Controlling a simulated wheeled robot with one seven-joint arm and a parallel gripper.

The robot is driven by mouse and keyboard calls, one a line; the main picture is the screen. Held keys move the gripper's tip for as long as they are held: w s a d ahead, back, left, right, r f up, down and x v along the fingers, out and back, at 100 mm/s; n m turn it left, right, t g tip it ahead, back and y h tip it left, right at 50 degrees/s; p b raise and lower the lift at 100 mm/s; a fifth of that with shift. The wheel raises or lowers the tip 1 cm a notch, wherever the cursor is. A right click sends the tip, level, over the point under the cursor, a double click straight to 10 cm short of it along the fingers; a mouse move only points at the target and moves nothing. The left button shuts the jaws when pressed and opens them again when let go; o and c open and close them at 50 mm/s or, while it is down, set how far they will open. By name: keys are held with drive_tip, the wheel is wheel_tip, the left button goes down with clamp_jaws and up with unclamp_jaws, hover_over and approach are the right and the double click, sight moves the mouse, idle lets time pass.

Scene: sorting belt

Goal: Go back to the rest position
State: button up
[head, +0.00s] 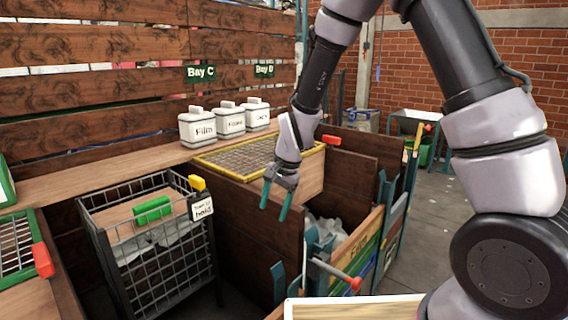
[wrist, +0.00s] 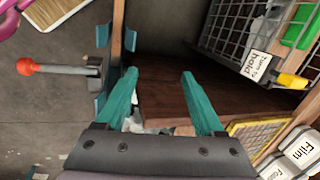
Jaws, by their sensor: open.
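My gripper (head: 275,200) is in the middle of the head view, pointing down with its two teal fingers apart and nothing between them. It hangs above the wooden bay that has a yellow-framed mesh panel (head: 225,165) at its back. In the wrist view my gripper (wrist: 160,88) also shows open and empty, with a brown wooden divider board (wrist: 172,95) below the fingers. Pale crumpled material (head: 325,228) lies inside the bay, partly hidden by the bay's front.
A wire crate (head: 160,270) with a green handle and a tag reading "hold" stands left. White lidded canisters (head: 198,127) line the shelf. A red-knobbed lever (head: 335,273) sticks out at the bay's front; it also shows in the wrist view (wrist: 55,68). Open floor (head: 435,210) lies right.

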drive_tip(key=d+r+n+t, duration=0.1)
drive_tip(key=d+r, duration=0.6)
drive_tip(key=r, duration=0.3)
drive_tip(key=d+r+t, duration=0.1)
drive_tip(key=d+r, duration=0.6)
drive_tip(key=r, duration=0.2)
drive_tip(key=s+d+r+n+t, duration=0.1)
drive_tip(key=s+d+r+t, duration=0.2)
drive_tip(key=s+d+r, duration=0.8)
drive_tip(key=s+d, duration=0.2)
drive_tip(key=s, duration=0.1)
drive_tip(key=shift+d+t+h, duration=0.25)
drive_tip(key=shift+t+h, duration=0.15)
